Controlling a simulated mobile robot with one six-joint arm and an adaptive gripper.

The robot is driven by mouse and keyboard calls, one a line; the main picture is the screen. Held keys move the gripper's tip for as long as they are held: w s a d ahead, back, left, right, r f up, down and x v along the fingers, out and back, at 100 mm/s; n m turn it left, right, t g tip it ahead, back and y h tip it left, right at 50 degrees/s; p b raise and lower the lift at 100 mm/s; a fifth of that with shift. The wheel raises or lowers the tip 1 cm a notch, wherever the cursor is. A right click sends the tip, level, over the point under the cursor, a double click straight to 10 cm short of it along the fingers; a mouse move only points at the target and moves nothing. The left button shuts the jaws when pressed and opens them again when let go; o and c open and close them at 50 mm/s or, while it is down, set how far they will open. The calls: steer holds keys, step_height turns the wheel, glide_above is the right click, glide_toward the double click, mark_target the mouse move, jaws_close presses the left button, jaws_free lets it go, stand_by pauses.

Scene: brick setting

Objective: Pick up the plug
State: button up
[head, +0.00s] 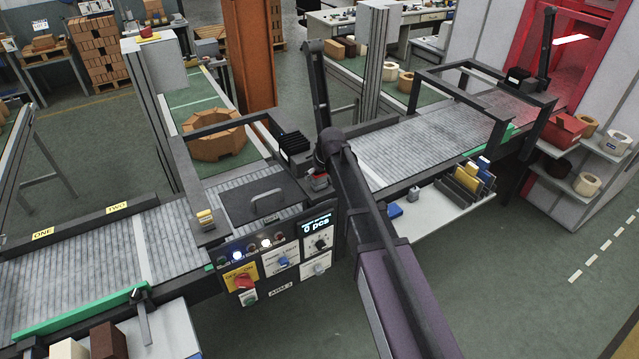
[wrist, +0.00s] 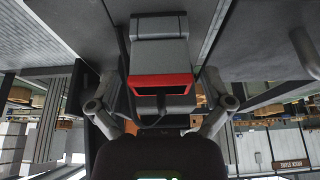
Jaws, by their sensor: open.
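The plug appears to be the grey block with a red rim (wrist: 160,83) in the wrist view, with a dark cable beside it. My gripper (wrist: 161,104) is open, with one finger on each side of this block; I cannot tell whether either finger touches it. In the head view a small grey and red piece (head: 319,181) sits at the machine's edge beside my arm and looks like the same plug. My gripper is mostly hidden behind my arm in the head view.
A control panel (head: 283,262) with buttons and a counter is left of my arm. A dark lid with a handle (head: 266,200) lies behind it. A conveyor (head: 420,145) runs to the right, with a shelf (head: 455,215) of small parts below. Open floor lies at the lower right.

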steer(key=shift+w+a+f, duration=0.1)
steer(key=shift+w+f, duration=0.05)
steer(key=shift+f, duration=0.25)
stand_by(0.3)
steer(key=c, duration=1.3)
steer(key=shift+r, duration=0.2)
step_height(320, 180, up, 4)
steer(key=p, duration=0.3)
steer(key=shift+f+p, duration=0.1)
steer(key=shift+p, duration=0.3)
steer(key=s+d, duration=0.1)
steer(key=s, duration=1.5)
steer(key=shift+d+r+p, duration=0.25)
steer(key=shift+r+p, duration=0.15)
